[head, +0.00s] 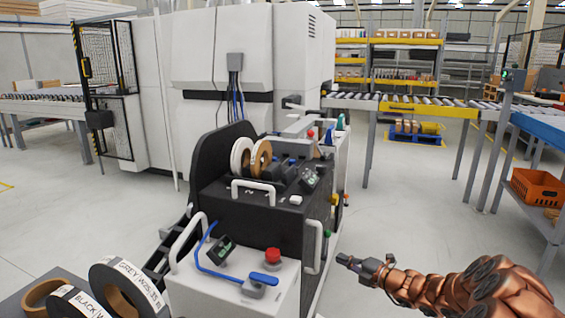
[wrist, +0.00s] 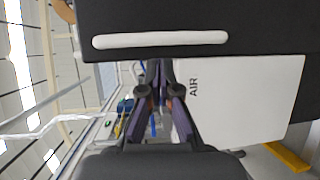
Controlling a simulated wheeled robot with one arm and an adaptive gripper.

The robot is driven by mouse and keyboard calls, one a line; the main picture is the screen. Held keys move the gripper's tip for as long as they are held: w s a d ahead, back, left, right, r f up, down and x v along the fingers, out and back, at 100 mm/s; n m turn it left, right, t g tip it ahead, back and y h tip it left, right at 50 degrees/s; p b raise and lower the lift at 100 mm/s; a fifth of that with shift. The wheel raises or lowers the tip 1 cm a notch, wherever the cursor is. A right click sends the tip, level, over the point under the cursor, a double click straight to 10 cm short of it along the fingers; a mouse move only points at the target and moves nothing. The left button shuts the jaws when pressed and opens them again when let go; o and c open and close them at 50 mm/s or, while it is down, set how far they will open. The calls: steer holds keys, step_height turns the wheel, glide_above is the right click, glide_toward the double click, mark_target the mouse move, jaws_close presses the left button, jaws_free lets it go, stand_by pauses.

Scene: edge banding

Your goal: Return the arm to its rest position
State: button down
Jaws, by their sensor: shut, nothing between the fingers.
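My gripper (head: 362,265) is at the lower right of the head view, at the end of my copper-coloured arm. It points left toward the edge-banding machine (head: 258,215) and is apart from it, with a gap of floor between them in the picture. In the wrist view my gripper (wrist: 160,72) has its fingers together, with nothing between them. Beyond the fingertips there, a black panel with a white handle (wrist: 160,40) and a white panel marked AIR (wrist: 245,95) fill much of the view.
Edge-band rolls (head: 130,290) lie at the lower left. The machine's front has a red button (head: 272,255) and a blue lever (head: 264,278). A roller conveyor (head: 410,106) runs behind. An orange crate (head: 537,187) sits on a rack at right. Floor between machine and rack is clear.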

steer(key=s+a+r+n+g+y, duration=0.1)
steer(key=s+a+r+n+g, duration=0.4)
steer(key=s+a+n, duration=0.4)
steer(key=s+a+r+n+g+y, duration=0.2)
steer(key=s+a+r+n+g, duration=0.2)
steer(key=s+a+r+n, duration=0.35)
steer(key=s+a+f+n+g+h, duration=0.25)
steer(key=s+n+g+h, duration=0.2)
steer(key=s+n, duration=1)
steer(key=s+d+f+n+g+h, duration=0.1)
steer(key=s+d+n+h, duration=0.5)
steer(key=s+d, duration=0.4)
steer(key=s+d+f+n+h, duration=0.2)
steer(key=s+d+n+h, duration=0.2)
steer(key=s+d+n, duration=0.6)
steer(key=s+a+r+m+p, duration=0.1)
steer(key=r+p, duration=1.1)
steer(key=r, duration=0.1)
steer(key=s+a+r+m+p, duration=0.1)
steer(key=s+r+p, duration=0.1)
steer(key=r+p, duration=1)
steer(key=shift+r+t, duration=0.35)
